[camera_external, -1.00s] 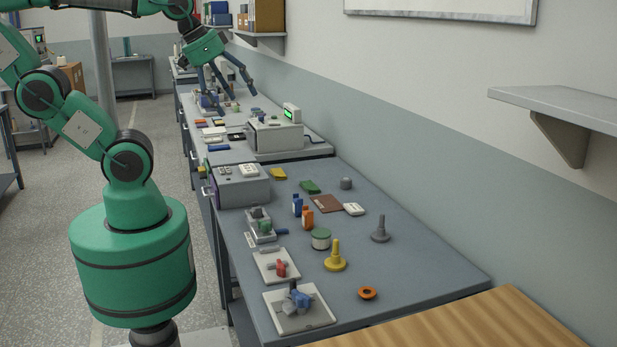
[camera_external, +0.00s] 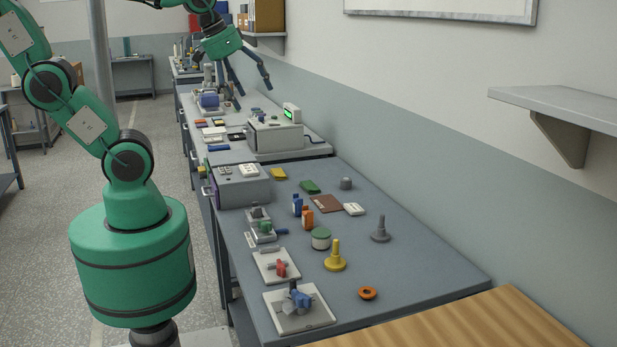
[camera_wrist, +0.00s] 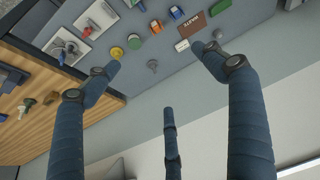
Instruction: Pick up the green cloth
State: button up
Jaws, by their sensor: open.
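A small flat green cloth (camera_external: 309,186) lies on the grey workbench, toward its back, between a yellow cloth and a small grey cylinder. My gripper (camera_external: 252,90) is high up, above and beyond the far part of the benches in the outside view, well away from the cloth. Its dark blue fingers are spread. In the wrist view my gripper (camera_wrist: 158,68) is open and empty, with the fingers wide apart.
Near the cloth are a yellow cloth (camera_external: 279,173), a brown mat (camera_external: 325,203), a grey cylinder (camera_external: 346,183) and a grey box (camera_external: 243,190). A device with a green display (camera_external: 291,113) stands farther back. A wall shelf (camera_external: 560,103) juts out at the right.

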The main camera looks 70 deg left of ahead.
jog(key=w+a+f+n+g, duration=0.15)
jog(key=w+a+n, duration=0.45)
jog(key=w, duration=0.7)
jog(key=n+g, duration=0.4)
jog(key=n, duration=0.7)
send_over(313, 183)
notch_tip(313, 183, down, 28)
jog(key=shift+s+t, duration=0.1)
jog(key=shift+t, duration=0.15)
jog(key=shift+f, duration=0.15)
jog(key=shift+f+b, duration=0.35)
jog(key=shift+f, duration=3.8)
jog(key=shift+f, duration=0.1)
